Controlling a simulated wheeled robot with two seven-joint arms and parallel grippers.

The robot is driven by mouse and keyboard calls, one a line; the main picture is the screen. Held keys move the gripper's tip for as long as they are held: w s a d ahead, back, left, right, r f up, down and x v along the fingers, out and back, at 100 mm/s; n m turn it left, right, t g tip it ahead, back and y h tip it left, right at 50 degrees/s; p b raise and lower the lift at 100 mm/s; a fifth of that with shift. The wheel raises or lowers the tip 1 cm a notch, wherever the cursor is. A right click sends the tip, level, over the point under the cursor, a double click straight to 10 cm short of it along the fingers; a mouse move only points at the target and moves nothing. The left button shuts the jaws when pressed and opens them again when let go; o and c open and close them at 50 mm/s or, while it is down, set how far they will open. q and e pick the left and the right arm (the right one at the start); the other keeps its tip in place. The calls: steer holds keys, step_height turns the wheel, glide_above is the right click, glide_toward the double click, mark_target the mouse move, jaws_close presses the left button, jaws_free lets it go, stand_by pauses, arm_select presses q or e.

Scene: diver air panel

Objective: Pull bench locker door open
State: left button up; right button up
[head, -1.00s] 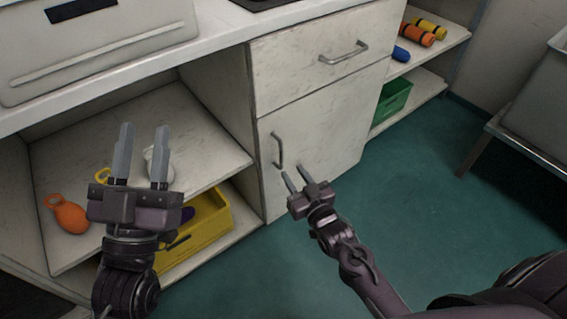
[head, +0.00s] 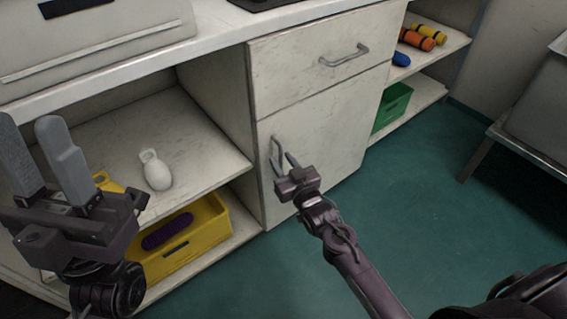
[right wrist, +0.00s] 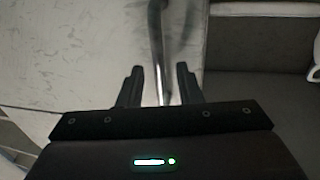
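The bench locker door (head: 330,140) is the white, scuffed panel under a drawer, and it looks closed. Its vertical metal handle (head: 275,150) is near the door's left edge. My right gripper (head: 283,162) is at the lower part of the handle. In the right wrist view the handle (right wrist: 160,50) runs down between the two open fingers (right wrist: 158,88); I cannot tell whether either finger touches it. My left gripper (head: 40,150) is open and empty at the left, in front of the open shelves.
The drawer (head: 320,62) above has its own handle (head: 345,55). A white kettlebell-shaped object (head: 155,171) stands on the left shelf, above a yellow bin (head: 190,240). A green bin (head: 392,108) is on the right shelves. The green floor (head: 430,200) before the door is clear.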

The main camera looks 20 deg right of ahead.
steer(key=shift+c, duration=0.4)
jaws_close()
